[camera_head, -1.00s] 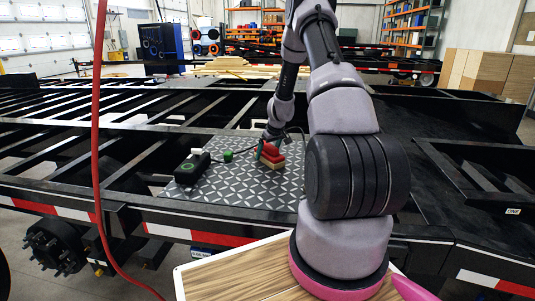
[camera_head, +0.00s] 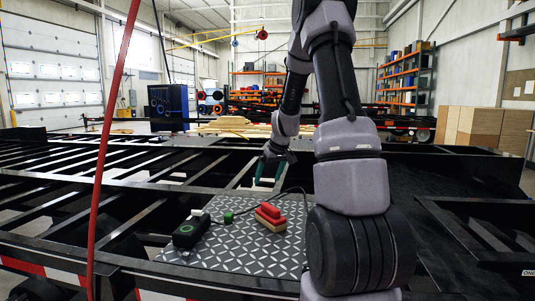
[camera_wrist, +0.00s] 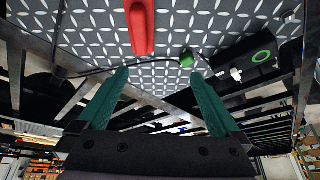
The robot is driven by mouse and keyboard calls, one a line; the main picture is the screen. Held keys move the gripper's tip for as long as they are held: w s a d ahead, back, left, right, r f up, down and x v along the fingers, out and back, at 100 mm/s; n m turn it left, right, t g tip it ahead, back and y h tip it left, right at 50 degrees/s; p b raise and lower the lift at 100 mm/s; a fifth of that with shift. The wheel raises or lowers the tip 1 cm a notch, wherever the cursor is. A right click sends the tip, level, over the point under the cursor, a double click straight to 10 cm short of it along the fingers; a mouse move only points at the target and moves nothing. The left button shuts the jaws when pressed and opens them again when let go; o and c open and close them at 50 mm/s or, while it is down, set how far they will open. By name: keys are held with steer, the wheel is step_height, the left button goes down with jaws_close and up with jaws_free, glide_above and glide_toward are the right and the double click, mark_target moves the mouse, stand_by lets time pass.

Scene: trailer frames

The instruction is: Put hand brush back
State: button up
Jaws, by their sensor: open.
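The hand brush (camera_head: 269,216), with a red top and tan bristles, rests on the grey diamond plate (camera_head: 235,262), near the plate's far right part. In the wrist view the red of the brush (camera_wrist: 140,27) shows at the top, beyond the fingertips. My gripper (camera_head: 268,184) is open, with its green fingers apart and nothing between them. It hangs behind and above the brush in the head view, clear of it. The wrist view shows both fingers (camera_wrist: 160,75) spread wide.
A black device with a green ring (camera_head: 190,231) and a small green block (camera_head: 228,216) sit left of the brush. A dark cable runs behind the brush. Black trailer beams (camera_head: 130,228) with open gaps surround the plate. A red hose (camera_head: 109,150) hangs at left.

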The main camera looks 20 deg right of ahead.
steer(key=s+a+r+m+t, duration=0.1)
steer(key=s+a+r, duration=0.4)
steer(key=s+r, duration=0.35)
steer(key=s+a+r+m, duration=0.2)
steer(key=s+a+r, duration=0.45)
steer(key=r, duration=0.25)
steer(key=s+a+r+m, duration=0.1)
steer(key=s, duration=0.7)
steer(key=s+a+r+m+t+y, duration=0.1)
steer(key=s+a+r, duration=0.1)
steer(key=s, duration=0.6)
steer(key=shift+s+a+r+m, duration=0.15)
steer(key=shift+a+r+m, duration=0.1)
steer(key=shift+r+m, duration=0.05)
